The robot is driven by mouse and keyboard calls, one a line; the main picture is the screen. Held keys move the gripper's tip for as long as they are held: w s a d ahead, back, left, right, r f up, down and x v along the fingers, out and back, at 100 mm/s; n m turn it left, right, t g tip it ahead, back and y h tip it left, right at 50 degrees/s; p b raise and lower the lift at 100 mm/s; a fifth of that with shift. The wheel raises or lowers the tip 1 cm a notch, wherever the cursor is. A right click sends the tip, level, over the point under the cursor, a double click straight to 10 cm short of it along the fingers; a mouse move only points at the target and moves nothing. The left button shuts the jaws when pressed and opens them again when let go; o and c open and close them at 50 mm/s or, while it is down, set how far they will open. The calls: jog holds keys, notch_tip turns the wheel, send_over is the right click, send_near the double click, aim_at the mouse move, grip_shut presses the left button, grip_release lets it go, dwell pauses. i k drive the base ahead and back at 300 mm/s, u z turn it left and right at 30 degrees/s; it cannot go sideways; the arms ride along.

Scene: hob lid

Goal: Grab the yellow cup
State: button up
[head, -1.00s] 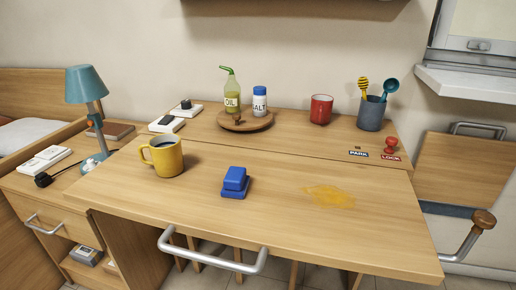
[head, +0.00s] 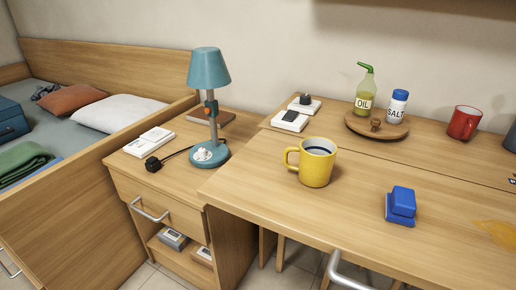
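The yellow cup (head: 318,166) stands upright on the wooden table (head: 270,205), near its left end. Its handle points left, and dark liquid or a dark interior shows inside the rim. Nothing touches the cup. My gripper is not in view.
A blue block-like object (head: 401,205) sits to the right of the cup. Behind are a round wooden tray (head: 357,126) with oil and salt bottles, and a red mug (head: 464,123). A teal lamp (head: 209,75) stands on the nightstand (head: 130,165) at left. A bed lies further left.

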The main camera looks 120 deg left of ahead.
aim_at(307, 162)
jog(key=k, duration=1.4)
jog(key=u, duration=1.85)
